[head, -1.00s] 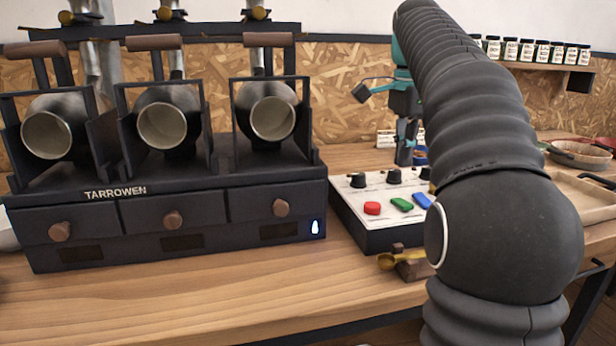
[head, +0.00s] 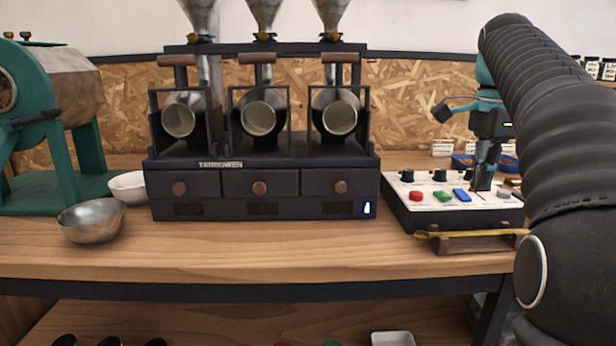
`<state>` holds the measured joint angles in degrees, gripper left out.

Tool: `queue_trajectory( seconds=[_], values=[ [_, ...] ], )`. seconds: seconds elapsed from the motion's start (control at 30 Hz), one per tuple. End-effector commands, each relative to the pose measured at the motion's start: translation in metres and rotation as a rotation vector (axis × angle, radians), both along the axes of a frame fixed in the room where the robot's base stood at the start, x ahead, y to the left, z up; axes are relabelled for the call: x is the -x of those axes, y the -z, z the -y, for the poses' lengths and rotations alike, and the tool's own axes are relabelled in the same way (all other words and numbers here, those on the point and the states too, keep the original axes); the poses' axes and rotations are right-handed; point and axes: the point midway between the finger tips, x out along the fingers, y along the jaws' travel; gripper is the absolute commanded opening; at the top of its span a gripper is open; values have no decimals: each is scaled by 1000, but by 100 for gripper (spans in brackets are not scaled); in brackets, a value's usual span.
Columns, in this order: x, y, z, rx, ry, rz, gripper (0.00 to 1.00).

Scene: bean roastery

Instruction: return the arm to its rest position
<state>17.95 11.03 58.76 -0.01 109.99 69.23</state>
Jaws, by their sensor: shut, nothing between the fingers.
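My arm, in a dark ribbed sleeve, rises along the right side of the head view and bends over at the top. My gripper (head: 484,178) hangs down from the teal wrist, fingers pointing down, shut and empty. It shows in front of or just above the back right part of the white control panel (head: 425,206). I cannot tell the exact gap between the fingertips and the panel. The panel carries black knobs and red, green, blue and grey buttons.
A black three-drum roaster (head: 262,207) stands mid-bench. Left are a metal bowl (head: 92,222), a white bowl (head: 128,187) and a teal machine (head: 62,165). A yellow-handled scoop (head: 470,234) lies on a wooden rest before the panel. The front bench strip is clear.

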Motion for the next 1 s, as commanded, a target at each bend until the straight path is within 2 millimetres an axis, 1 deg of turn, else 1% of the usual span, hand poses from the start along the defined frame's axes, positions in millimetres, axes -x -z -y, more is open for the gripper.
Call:
queue_trajectory(
  seconds=[0.33, 0.57, 0.67, 0.77, 0.87, 0.97, 1.0],
  values=[
    [16, 9, -21, 20, -159, 49, 0],
    [36, 23, -43, 44, -332, 98, 0],
    [50, 36, -56, 63, -443, 130, 0],
    [70, 54, -72, 92, -586, 170, 0],
    [91, 76, -88, 127, -735, 212, 0],
    [113, 102, -102, 166, -883, 251, 0],
    [123, 114, -107, 181, -941, 265, 0]
  ],
)
